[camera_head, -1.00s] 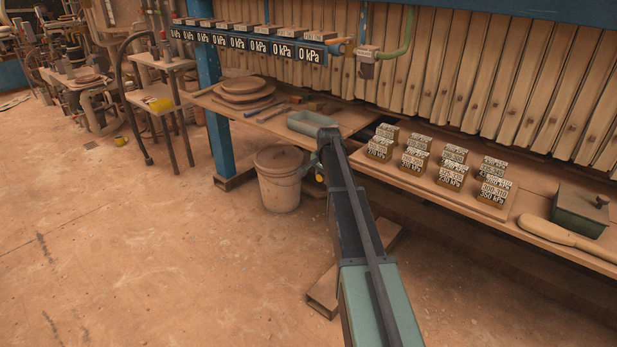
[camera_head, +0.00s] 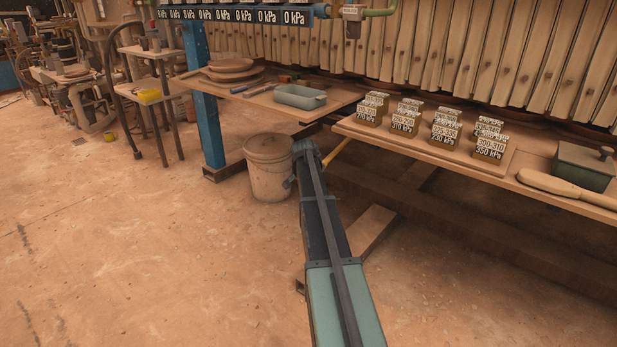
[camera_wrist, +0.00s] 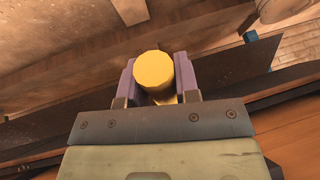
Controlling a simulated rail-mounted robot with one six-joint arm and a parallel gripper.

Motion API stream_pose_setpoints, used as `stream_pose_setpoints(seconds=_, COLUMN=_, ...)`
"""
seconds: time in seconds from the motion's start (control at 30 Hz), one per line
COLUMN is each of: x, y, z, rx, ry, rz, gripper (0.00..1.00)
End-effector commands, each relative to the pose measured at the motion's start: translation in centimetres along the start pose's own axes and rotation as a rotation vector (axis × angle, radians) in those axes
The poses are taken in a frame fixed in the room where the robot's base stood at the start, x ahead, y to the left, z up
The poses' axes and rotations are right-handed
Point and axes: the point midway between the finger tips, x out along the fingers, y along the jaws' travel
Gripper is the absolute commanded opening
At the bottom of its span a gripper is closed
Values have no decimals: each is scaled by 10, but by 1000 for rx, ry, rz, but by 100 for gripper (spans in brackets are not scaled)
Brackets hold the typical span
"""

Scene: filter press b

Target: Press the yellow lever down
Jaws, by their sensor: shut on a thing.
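The yellow lever (camera_wrist: 153,69) shows in the wrist view as a round yellow end between the two purple fingers of my gripper (camera_wrist: 156,80). My gripper is shut on it. In the head view the yellow lever (camera_head: 337,151) is a thin slanted bar beside the end of my arm, below the front edge of the bench. My fingers are hidden behind my arm in the head view. The lever's lower part and its pivot cannot be seen.
A lidded bucket (camera_head: 273,170) stands on the floor just left of my arm's end. The bench (camera_head: 400,150) above carries several labelled blocks, and a grey tray (camera_head: 299,97) lies on the left bench. A wooden beam (camera_head: 372,230) lies under the bench.

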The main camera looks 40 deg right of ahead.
Motion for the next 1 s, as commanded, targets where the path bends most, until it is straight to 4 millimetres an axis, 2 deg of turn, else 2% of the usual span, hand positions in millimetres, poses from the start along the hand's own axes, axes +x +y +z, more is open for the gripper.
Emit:
stream_pose_setpoints(seconds=0.1, x=1, y=2, z=1, rx=-1, ry=-5, rz=4, gripper=0)
stream_pose_setpoints(seconds=0.13, x=1, y=2, z=1, rx=-1, ry=-5, rz=5, gripper=31)
stream_pose_setpoints(seconds=0.3, x=1, y=1, z=1, rx=0, ry=-4, rz=3, gripper=55)
stream_pose_setpoints(seconds=0.57, x=0, y=1, z=0, rx=0, ry=-3, rz=2, gripper=55)
stream_pose_setpoints(seconds=0.67, x=-10, y=0, z=-1, rx=0, ry=-3, rz=2, gripper=55)
stream_pose_setpoints(seconds=0.77, x=-30, y=0, z=-3, rx=0, ry=-3, rz=2, gripper=55)
stream_pose_setpoints(seconds=1.0, x=-93, y=0, z=-4, rx=-1, ry=-4, rz=3, gripper=55)
